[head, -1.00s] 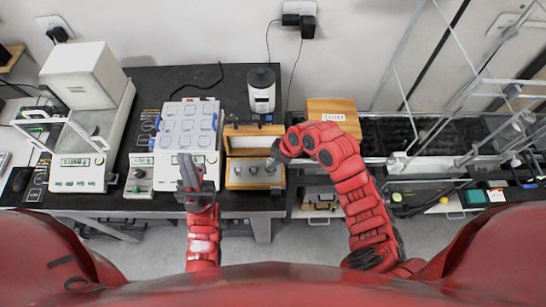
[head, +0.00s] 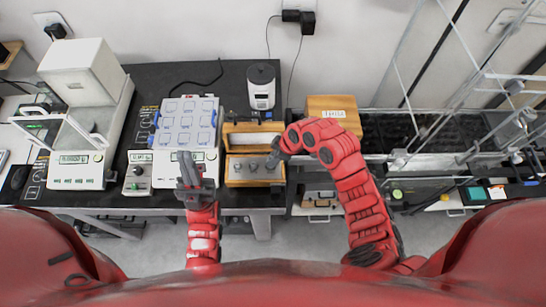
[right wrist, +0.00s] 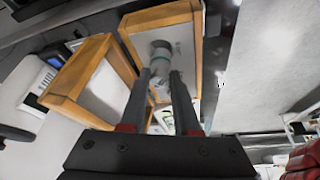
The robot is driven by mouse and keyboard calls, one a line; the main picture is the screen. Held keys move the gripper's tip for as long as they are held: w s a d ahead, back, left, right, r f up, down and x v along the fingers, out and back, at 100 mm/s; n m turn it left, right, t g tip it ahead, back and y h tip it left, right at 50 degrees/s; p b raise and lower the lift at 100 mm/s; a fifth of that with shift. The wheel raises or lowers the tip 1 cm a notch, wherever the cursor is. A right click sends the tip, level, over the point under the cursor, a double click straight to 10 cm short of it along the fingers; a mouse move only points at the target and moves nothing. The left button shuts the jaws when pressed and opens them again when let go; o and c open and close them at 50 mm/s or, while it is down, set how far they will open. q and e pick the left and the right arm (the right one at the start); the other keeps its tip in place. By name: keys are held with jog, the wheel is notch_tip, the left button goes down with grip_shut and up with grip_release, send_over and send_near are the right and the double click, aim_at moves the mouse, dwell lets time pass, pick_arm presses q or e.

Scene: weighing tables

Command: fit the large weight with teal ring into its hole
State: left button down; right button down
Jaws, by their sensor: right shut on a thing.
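The large weight with teal ring (right wrist: 160,58) is a grey metal piece. It sits between my right gripper's fingertips (right wrist: 160,78) in the right wrist view, over the wooden weight case. My right gripper (head: 272,160) shows in the head view at the right end of the case's front half (head: 246,182), shut on the weight. The weight's lower end and its hole cannot be made out. Other small grey weights (head: 253,168) stand in that half. My left gripper (head: 188,168) is in front of the balance, with no object visible in it; its finger gap is unclear.
A balance (head: 166,168) with a panel of pale squares (head: 186,120) stands left of the case. A white and black device (head: 261,88) stands behind the case. A wooden box (head: 333,110) is at the right. An enclosed balance (head: 75,172) is at the far left.

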jog(key=shift+b, duration=0.35)
dwell(0.6)
jog(key=shift+f, duration=0.15)
jog(key=shift+f+b, duration=1.4)
jog(key=shift+b, duration=0.3)
jog(key=c, duration=0.6)
grip_release()
jog(key=shift+o, duration=0.2)
